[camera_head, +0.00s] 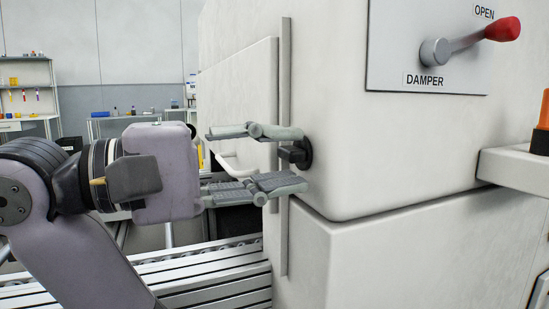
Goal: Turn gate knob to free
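The black gate knob (295,154) sits on the white machine housing (395,150), near its left front corner beside a vertical grey strip. Gaps show between the fingers and the knob, and no contact is visible. The knob's marking, if any, cannot be made out.
A grey DAMPER panel (393,50) with a red-tipped lever (502,29) is above right. A metal conveyor (215,277) runs below my gripper. An orange lamp (544,108) stands on a ledge at right. Shelves (28,85) stand far back left.

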